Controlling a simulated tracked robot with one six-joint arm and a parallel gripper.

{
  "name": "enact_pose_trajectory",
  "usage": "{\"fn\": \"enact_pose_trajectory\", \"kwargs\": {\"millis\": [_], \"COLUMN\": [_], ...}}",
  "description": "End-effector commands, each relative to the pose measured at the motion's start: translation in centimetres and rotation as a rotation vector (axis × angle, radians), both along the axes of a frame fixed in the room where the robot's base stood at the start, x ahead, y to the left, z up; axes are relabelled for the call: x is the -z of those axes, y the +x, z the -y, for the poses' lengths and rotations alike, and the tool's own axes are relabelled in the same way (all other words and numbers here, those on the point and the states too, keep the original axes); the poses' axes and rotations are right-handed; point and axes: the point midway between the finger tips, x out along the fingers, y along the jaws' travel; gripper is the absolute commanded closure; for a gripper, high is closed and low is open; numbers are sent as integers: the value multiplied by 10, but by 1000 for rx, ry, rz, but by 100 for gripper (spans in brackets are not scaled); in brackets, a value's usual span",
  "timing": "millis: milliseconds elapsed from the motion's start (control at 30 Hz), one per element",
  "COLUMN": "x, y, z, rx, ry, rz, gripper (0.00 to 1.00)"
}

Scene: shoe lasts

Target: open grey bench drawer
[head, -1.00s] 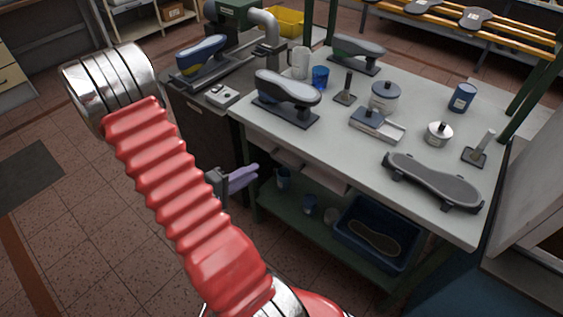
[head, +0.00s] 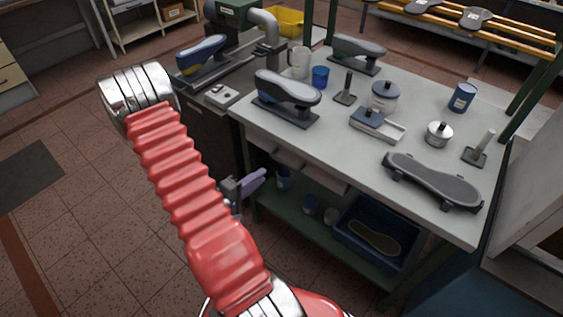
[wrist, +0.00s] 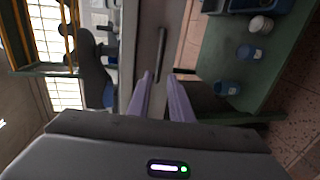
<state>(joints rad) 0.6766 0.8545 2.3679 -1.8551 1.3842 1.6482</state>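The grey drawer front (wrist: 174,28) shows in the wrist view as a plain panel under the bench top, with a dark bar handle (wrist: 161,52) on it. In the head view the pale fronts under the bench top (head: 340,100) are partly in shadow, and I cannot tell how far any drawer stands out. My gripper (wrist: 160,77) has two purple fingers, apart with a gap between them. They point at the drawer front, with the handle ahead of the gap. Contact is not clear.
The green lower shelf (head: 290,218) holds blue cups and a blue crate (head: 345,240).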

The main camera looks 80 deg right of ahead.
Motion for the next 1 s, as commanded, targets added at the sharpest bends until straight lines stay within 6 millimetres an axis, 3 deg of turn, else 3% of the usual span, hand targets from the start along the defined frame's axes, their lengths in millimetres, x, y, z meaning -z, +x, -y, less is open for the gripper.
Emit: {"fn": "enact_pose_trajectory", "kwargs": {"millis": [1000], "x": [24], "y": [-47], "z": [106], "rx": [2], "ry": [0], "rz": [1], "gripper": [81]}}
